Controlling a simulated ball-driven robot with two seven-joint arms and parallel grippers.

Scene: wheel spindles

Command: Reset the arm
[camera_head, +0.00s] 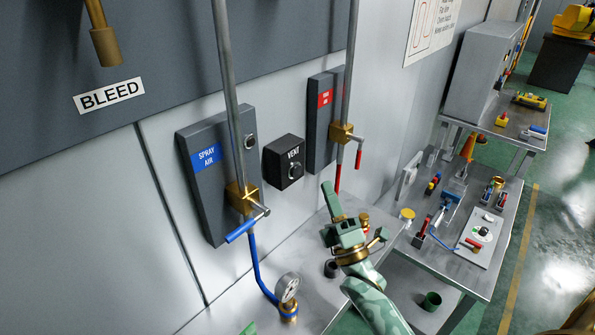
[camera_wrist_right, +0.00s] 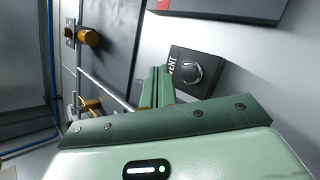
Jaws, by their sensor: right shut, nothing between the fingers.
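My right arm comes up from the bottom of the head view. Its green gripper (camera_head: 331,190) is raised in front of the wall, just right of the black VENT box (camera_head: 284,176). In the right wrist view the two green fingers (camera_wrist_right: 158,75) lie together with nothing held between them. The VENT box with its round knob (camera_wrist_right: 190,70) is beyond and to the right of the fingertips there. I cannot see my left gripper clearly in either view.
The SPRAY AIR panel (camera_head: 203,178), with a pipe and blue-handled valve (camera_head: 246,226), is on the wall at left. A red-labelled panel (camera_head: 319,120) is right of the VENT box. A tool-covered bench (camera_head: 470,265) is at right.

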